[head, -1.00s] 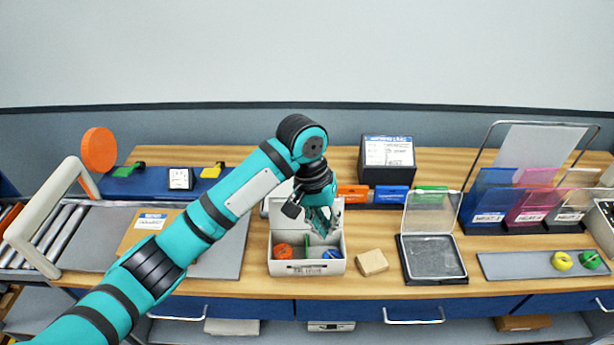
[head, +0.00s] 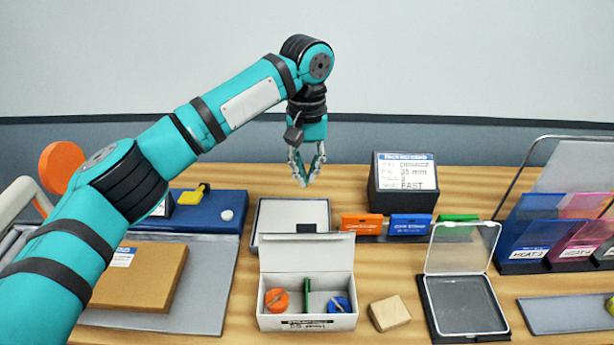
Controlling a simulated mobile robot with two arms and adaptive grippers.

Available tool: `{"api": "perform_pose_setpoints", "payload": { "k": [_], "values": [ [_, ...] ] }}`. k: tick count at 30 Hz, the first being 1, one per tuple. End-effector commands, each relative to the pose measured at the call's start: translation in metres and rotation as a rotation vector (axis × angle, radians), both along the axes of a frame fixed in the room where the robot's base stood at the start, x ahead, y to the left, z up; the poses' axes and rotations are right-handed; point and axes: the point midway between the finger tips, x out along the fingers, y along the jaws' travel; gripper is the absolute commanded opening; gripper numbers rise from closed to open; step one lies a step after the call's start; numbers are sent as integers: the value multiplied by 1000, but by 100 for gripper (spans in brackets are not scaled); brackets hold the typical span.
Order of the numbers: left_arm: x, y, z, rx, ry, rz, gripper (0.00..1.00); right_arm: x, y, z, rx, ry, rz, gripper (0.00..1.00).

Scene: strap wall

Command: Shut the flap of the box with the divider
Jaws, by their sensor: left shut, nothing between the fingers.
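The white box (head: 306,322) stands on the bench with its flap (head: 307,254) up at the back edge, so the box is open. A green divider (head: 307,294) stands inside it. An orange round item (head: 276,300) lies left of the divider and a blue one (head: 338,304) lies right of it. My left gripper (head: 304,182) points down with its fingertips together and empty. In the picture it is above and behind the flap, apart from it. My right gripper is not in view.
A wooden block (head: 389,313) and an open clear-lidded case (head: 464,304) stand right of the box. A pale tray (head: 275,214), orange and blue blocks (head: 362,226) and a dark labelled box (head: 404,182) are behind. A brown package (head: 138,276) lies left.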

Motion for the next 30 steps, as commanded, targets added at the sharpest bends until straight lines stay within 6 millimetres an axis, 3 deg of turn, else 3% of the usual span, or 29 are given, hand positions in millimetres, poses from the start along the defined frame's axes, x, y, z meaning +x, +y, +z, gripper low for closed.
{"api": "perform_pose_setpoints", "payload": {
  "k": [3,6,11,19,30],
  "values": [
    [-2,1,-23,3,5,0,0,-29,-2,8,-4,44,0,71],
    [-3,1,-45,3,5,0,0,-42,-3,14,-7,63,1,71],
    [-5,1,-79,3,3,0,0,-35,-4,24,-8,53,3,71],
    [-34,0,-66,1,-1,-3,0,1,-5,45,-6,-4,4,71],
    [-41,-1,-66,0,1,-1,0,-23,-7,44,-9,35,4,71]
  ]
}}
